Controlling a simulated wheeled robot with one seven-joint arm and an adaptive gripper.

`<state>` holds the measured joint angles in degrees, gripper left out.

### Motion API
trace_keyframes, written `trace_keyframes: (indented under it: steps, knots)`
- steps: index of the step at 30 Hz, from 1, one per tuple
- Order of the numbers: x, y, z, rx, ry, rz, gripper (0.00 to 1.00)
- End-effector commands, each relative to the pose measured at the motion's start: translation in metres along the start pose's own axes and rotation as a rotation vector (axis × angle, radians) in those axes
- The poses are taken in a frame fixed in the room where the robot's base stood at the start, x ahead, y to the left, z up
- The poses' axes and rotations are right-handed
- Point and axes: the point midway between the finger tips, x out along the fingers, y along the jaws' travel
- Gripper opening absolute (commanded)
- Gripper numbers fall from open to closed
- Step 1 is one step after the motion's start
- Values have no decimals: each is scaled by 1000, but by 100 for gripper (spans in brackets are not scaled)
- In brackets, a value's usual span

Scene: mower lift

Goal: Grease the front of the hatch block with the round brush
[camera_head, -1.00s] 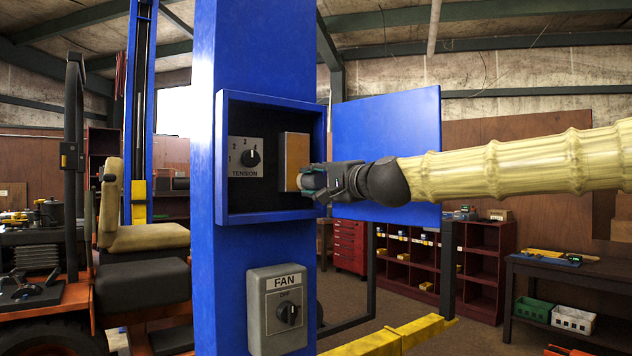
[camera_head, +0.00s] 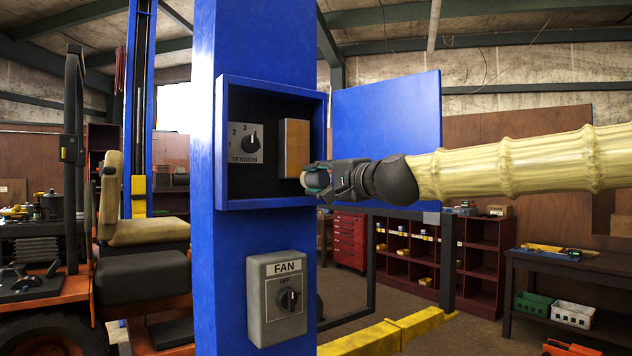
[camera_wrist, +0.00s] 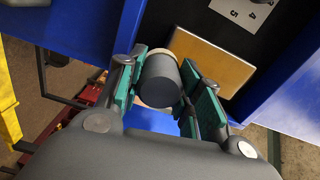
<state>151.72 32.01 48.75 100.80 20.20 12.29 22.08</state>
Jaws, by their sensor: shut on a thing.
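The hatch block (camera_head: 296,147) is an upright tan block with a darker left side, at the right inside the open blue box. In the wrist view its tan face (camera_wrist: 210,60) lies ahead. My gripper (camera_head: 318,179) is at the box's lower right opening, level with the block's lower end. It is shut on the round brush (camera_wrist: 161,80), a dark grey cylinder with a tan rim behind it, between green finger pads. The brush's far end is hidden behind its handle. I cannot tell whether it touches the block.
The blue box (camera_head: 221,150) sits on a blue post, with a TENSION dial (camera_head: 245,142) left of the block. Its blue door (camera_head: 387,130) stands open to the right, behind my arm. A grey FAN switch box (camera_head: 281,298) is mounted below. A yellow beam (camera_head: 390,335) runs low.

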Motion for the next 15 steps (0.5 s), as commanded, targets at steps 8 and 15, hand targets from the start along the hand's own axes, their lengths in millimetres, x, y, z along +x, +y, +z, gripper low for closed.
trace_keyframes:
  steps: [8,15]
  knots:
    - [-22,0,0,0,1,-1,16]
    - [-38,-1,0,0,1,-1,16]
